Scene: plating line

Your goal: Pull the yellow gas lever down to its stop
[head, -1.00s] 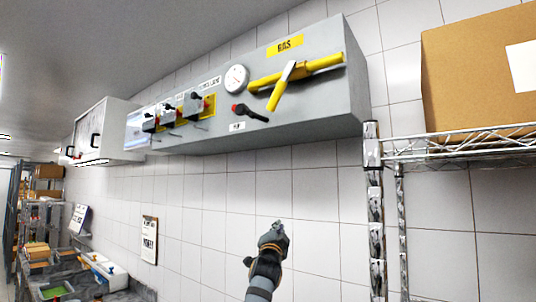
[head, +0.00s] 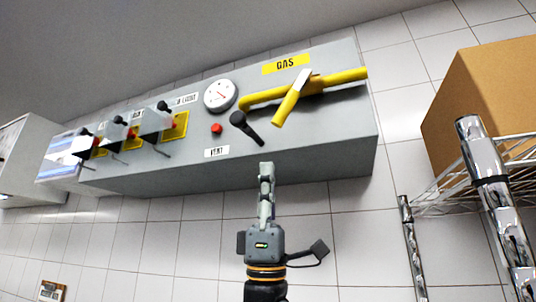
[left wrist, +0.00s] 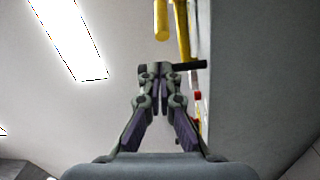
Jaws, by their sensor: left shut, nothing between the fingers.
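The yellow gas lever (head: 290,101) hangs down and slightly left from the yellow pipe (head: 345,76) under the GAS label, on the grey wall box. It also shows at the top of the left wrist view (left wrist: 161,18). My left gripper (head: 266,168) is shut and empty, pointing up, in front of the box's lower edge. In the head view it sits below and left of the lever's lower end, apart from it. In the left wrist view my fingertips (left wrist: 156,68) are closed together below the lever. My right gripper is not in view.
A black vent handle (head: 245,128) lies left of the lever, above my fingertips in the head view. A gauge (head: 220,95), a red button (head: 217,128) and several switches are further left. A wire shelf (head: 450,190) with a cardboard box (head: 490,100) is at right.

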